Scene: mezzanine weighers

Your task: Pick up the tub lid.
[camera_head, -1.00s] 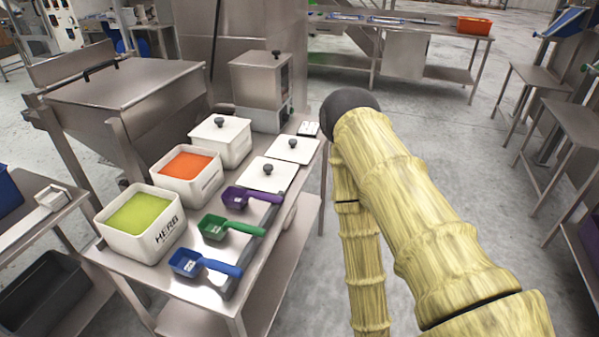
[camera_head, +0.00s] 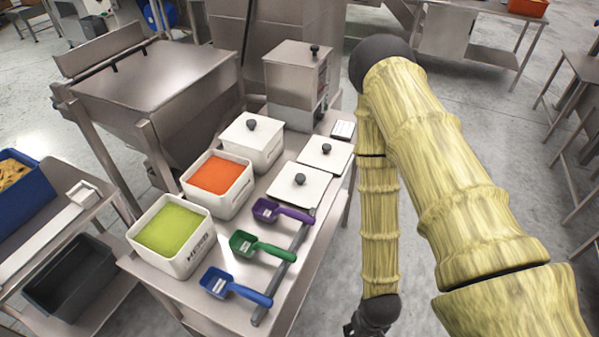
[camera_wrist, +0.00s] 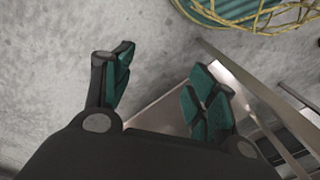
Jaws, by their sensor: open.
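Two loose white tub lids with dark round knobs lie flat on the steel table (camera_head: 180,285) in the head view. The nearer lid (camera_head: 288,190) is behind the purple scoop, and the farther lid (camera_head: 322,160) is just behind it. A third lid (camera_head: 240,132) sits on the back white tub (camera_head: 268,156). My gripper (camera_wrist: 160,88) is open and empty in the wrist view, with teal pads apart, over floor and a steel surface. In the head view only a dark part near it shows at the bottom, right of the table. No lid is recognisable in the wrist view.
An orange-filled tub (camera_head: 230,200) and a green-filled tub (camera_head: 195,245) stand left of the purple (camera_head: 265,209), green (camera_head: 245,243) and blue (camera_head: 216,283) scoops. A steel machine (camera_head: 285,90) stands at the table's back.

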